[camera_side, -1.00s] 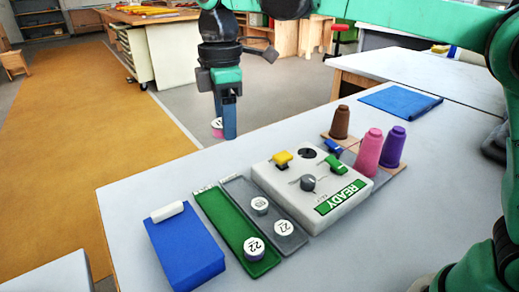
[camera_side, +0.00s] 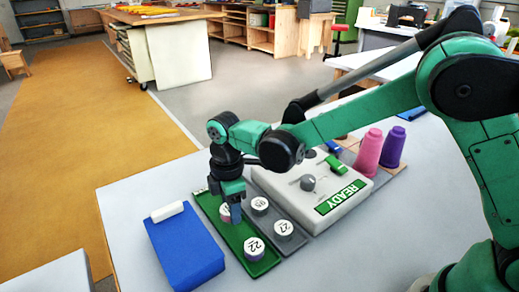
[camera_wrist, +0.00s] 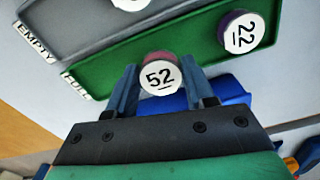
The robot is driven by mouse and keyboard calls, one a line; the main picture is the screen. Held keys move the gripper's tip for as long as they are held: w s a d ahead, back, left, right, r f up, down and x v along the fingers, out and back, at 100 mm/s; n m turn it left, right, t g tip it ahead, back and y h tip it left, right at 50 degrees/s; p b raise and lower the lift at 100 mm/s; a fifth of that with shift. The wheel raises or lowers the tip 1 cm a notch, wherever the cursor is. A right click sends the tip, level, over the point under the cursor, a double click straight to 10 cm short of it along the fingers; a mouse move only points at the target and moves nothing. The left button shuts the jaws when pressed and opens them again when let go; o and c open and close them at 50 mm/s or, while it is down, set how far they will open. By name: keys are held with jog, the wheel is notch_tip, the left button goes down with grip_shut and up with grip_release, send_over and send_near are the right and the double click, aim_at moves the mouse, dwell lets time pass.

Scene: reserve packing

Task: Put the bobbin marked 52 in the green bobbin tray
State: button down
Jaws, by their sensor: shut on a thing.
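My gripper (camera_side: 231,212) is shut on a pink bobbin with a white top marked 52 (camera_wrist: 160,77), held upright between the blue fingers. In the side view the bobbin is partly hidden behind a finger. It is at the far part of the green bobbin tray (camera_side: 215,213), low over its floor; I cannot tell whether it touches. The green tray, labelled FULL in the wrist view (camera_wrist: 110,77), also holds a purple bobbin marked 22 (camera_side: 254,248) towards its near end.
A grey tray (camera_side: 273,222), labelled EMPTY, lies right beside the green one with two bobbins, one marked 27 (camera_side: 284,229). A white control box reading READY (camera_side: 330,205) stands further right. A blue case (camera_side: 184,250) is to the left. Pink (camera_side: 367,153) and purple (camera_side: 392,148) cones stand behind.

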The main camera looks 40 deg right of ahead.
jog(key=shift+f, duration=1.15)
jog(key=shift+f, duration=0.1)
jog(key=shift+c, duration=1.6)
grip_release()
notch_tip(320, 180, up, 12)
jog(key=s+d+r+m+t, duration=0.1)
jog(key=s+d+m+t, duration=0.6)
jog(key=s+d+m, duration=0.3)
jog(key=shift+s+d+m, duration=0.25)
jog(key=shift+d+m, duration=1.8)
jog(key=shift+m, duration=0.85)
